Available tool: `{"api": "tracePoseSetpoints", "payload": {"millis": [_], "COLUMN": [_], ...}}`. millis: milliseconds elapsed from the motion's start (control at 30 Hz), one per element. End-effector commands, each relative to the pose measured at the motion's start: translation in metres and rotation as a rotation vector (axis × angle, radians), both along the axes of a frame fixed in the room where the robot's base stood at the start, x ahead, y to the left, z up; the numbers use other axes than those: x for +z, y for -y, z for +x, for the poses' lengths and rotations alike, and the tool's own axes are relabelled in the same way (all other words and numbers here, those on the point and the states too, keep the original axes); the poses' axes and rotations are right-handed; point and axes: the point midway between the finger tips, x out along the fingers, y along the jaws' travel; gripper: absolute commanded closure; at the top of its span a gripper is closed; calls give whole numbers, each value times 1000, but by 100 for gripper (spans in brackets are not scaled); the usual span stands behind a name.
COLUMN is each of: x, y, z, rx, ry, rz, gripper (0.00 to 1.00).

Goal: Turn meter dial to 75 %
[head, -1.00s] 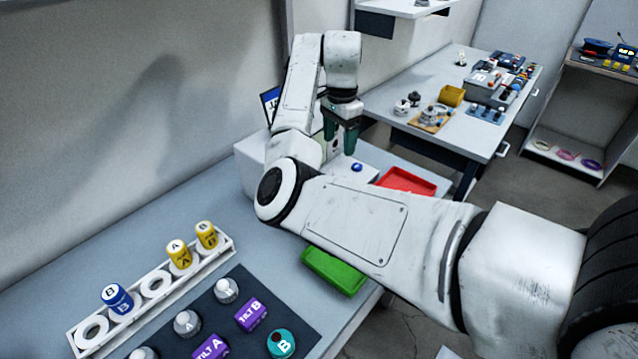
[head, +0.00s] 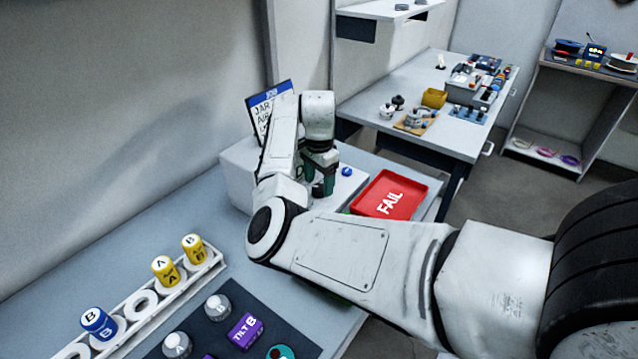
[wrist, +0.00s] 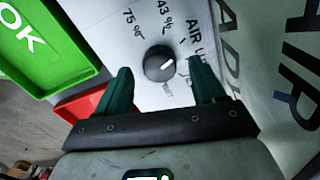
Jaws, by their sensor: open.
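The meter's dial (wrist: 158,62) is a round black knob with a white pointer mark on the white panel (wrist: 105,20). Its mark points right and slightly up, towards the AIR label (wrist: 195,40). The 75 % label (wrist: 132,22) is up-left of the knob, and the 43 % label (wrist: 165,17) is above it. My gripper (wrist: 160,68) is open, its green fingers on either side of the knob in the picture; I cannot tell whether they touch it. In the head view, my gripper (head: 322,188) is low over the white meter box (head: 236,172), and the dial is hidden.
A blue button (head: 347,171) is right of my gripper. A red FAIL tray (head: 425,184) lies further right. A green OK tray (wrist: 62,75) shows in the wrist view. A sign (head: 262,104) stands behind the box. A rack (head: 150,318) with yellow and blue jars is at the left.

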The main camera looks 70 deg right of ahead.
Motion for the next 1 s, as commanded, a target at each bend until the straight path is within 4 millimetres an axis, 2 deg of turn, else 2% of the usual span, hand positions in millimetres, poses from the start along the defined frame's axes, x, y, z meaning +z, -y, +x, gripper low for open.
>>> {"api": "tracePoseSetpoints", "payload": {"millis": [200, 500, 1000], "x": [-16, -17, -17], "y": [0, 0, 0], "z": [0, 0, 0], "rx": [1, 0, 0], "ry": [-1, 0, 0], "rz": [0, 0, 0], "gripper": [31, 32, 80]}}
